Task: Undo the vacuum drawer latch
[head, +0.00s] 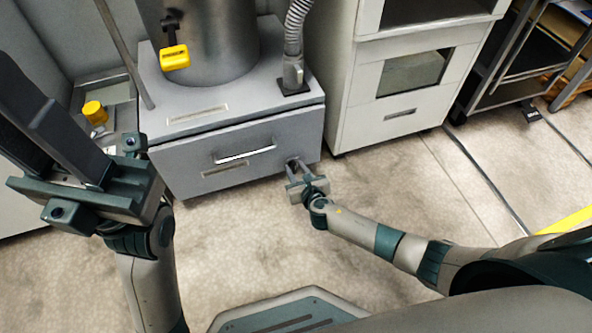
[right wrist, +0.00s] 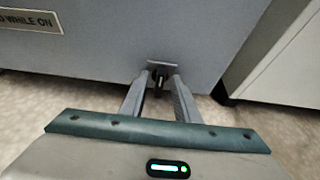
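The grey vacuum drawer (head: 203,155) is closed in the cabinet's front, below the metal cylinder, in the head view. Its small dark latch (right wrist: 158,78) sits at the right end of the front, below a small metal plate. My right gripper (head: 294,170) is at the latch. In the right wrist view its fingers (right wrist: 160,88) stand on either side of the latch, with a narrow gap visible, so it looks open. The tips partly hide the latch. My left gripper (head: 50,120) is raised at the left, close to the camera, holding nothing visible; its finger gap is unclear.
A bar handle (head: 245,155) and a label plate are on the drawer front. A ribbed hose (head: 296,28) and a yellow-handled lever (head: 175,57) are above. A white cabinet (head: 350,110) stands close to the right. The floor in front is clear.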

